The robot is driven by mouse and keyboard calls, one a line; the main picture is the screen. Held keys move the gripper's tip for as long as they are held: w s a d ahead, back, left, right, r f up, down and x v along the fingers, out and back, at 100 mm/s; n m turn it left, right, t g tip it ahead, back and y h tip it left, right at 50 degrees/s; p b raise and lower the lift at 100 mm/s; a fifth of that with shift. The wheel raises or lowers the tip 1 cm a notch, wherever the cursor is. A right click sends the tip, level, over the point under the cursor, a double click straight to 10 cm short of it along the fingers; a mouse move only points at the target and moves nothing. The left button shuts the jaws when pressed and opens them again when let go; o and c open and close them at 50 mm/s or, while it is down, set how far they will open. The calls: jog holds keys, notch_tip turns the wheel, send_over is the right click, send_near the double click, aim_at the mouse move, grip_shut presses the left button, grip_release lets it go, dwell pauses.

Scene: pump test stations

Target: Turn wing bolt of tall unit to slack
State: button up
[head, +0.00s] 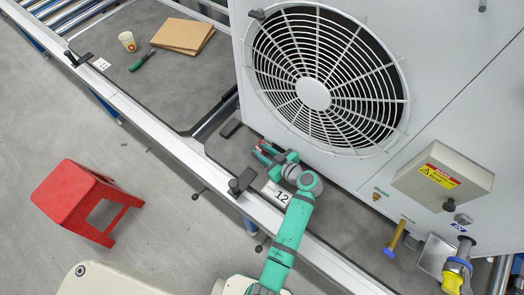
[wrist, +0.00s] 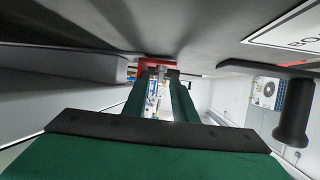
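The tall unit (head: 352,170) is the large white cabinet with a round fan grille, standing on the dark bench in the head view. My gripper (head: 268,152) is low beside its base, near the "12" label. A small red part (head: 261,146) shows at the fingertips, and it also shows in the wrist view (wrist: 142,66). In the wrist view, the two fingers of my gripper (wrist: 160,76) are apart, with a small grey metal piece at the tips. I cannot tell whether they press on it. No wing bolt can be made out clearly.
A black knob (head: 241,182) stands at the bench edge near the gripper, and it also shows in the wrist view (wrist: 292,118). A "12" label (head: 277,195) lies beside it. A cup (head: 127,41), marker (head: 141,62) and cardboard (head: 183,36) lie back left. A red stool (head: 85,200) stands on the floor.

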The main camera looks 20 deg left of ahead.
jog(key=v, duration=1)
jog(key=shift+s+d, duration=0.15)
jog(key=shift+d, duration=0.15)
jog(key=shift+d, duration=0.1)
